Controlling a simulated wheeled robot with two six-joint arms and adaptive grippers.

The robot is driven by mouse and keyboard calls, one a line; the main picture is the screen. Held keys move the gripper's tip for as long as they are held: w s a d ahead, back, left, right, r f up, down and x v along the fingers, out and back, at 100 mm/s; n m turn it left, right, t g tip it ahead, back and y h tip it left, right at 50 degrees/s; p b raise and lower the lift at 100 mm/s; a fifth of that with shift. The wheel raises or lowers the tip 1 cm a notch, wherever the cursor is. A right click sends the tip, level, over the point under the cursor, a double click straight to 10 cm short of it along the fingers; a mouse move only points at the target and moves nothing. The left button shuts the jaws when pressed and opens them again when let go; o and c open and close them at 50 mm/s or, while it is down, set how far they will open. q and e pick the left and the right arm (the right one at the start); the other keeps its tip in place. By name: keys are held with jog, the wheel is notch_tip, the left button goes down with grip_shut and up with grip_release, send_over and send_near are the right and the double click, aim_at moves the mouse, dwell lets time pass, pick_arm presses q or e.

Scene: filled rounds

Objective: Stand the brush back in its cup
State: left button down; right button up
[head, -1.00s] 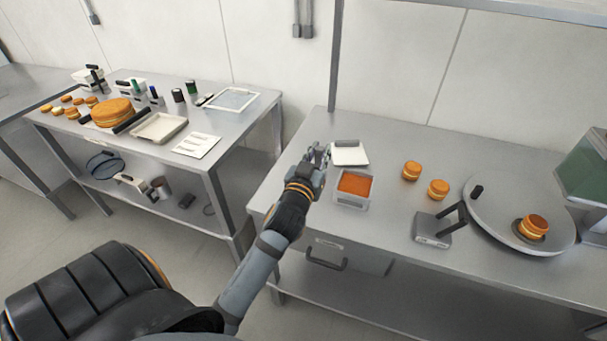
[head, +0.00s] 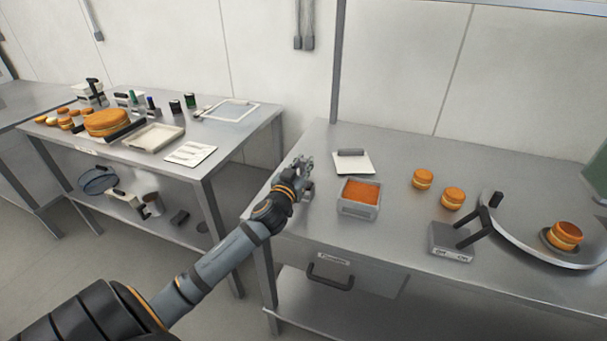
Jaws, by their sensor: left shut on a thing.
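My left gripper (head: 303,165) is over the left end of the right-hand steel table. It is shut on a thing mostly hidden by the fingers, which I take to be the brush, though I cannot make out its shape. A small grey object (head: 308,190) shows just below the fingers; it may be the cup, but I cannot tell whether they touch. My right gripper is not in view.
An open box of orange filling (head: 359,209) and a white board (head: 353,168) with a grey bar lie just right of the gripper. Filled rounds (head: 423,179), a grey stand (head: 450,242) and a round turntable (head: 525,248) are farther right. The left table (head: 214,133) is crowded.

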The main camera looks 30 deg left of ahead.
pick_arm(q)
jog(key=shift+f, duration=0.55)
jog(key=c, duration=1.2)
grip_release()
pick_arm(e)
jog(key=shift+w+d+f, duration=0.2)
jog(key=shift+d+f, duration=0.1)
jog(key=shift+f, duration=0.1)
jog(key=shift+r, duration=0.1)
pick_arm(q)
jog(key=p+v, duration=0.1)
jog(key=v, duration=0.5)
jog(key=p+v, duration=0.1)
jog(key=v, duration=0.5)
jog(key=shift+d+r, duration=0.1)
jog(key=shift+r, duration=0.15)
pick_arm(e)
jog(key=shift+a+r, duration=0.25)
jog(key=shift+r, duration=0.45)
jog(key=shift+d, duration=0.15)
